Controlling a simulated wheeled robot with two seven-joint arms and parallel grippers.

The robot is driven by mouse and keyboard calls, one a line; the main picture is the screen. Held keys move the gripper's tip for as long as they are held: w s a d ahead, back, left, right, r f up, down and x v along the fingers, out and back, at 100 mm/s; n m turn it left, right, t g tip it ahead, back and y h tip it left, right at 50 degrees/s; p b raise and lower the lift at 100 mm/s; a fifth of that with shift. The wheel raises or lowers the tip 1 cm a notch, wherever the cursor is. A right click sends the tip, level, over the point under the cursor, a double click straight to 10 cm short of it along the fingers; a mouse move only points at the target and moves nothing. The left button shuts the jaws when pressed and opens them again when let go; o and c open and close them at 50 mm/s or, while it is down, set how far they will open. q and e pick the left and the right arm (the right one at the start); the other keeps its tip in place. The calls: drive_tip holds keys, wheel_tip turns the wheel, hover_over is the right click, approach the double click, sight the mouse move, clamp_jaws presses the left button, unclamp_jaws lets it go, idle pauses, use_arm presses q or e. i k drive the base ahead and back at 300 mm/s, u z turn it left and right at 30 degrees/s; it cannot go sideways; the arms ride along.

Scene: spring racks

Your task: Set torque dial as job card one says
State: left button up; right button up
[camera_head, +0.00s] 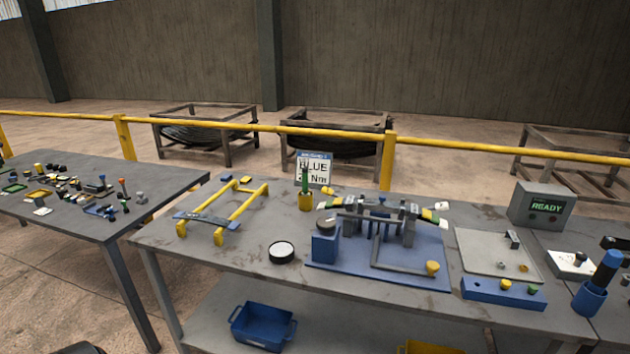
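A job card (314,170) stands at the back of the main workbench. A grey box with a screen reading "READY" (541,206) stands at the right. Neither of my grippers is in view.
The fixture on the blue plate carries clamps and a bent grey bar. A yellow frame (245,207) stands at the left of the bench. A blue holder with an upright tool (590,297) is at the right. A blue bin (262,326) sits below. A side table (80,215) holds small parts.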

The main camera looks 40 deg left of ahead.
sight(580, 257)
drive_tip(key=k, duration=0.65)
drive_tip(key=u, duration=0.1)
drive_tip(key=i, duration=0.65)
drive_tip(key=z, duration=0.55)
drive_tip(key=i, duration=0.6)
drive_tip(key=z, duration=0.5)
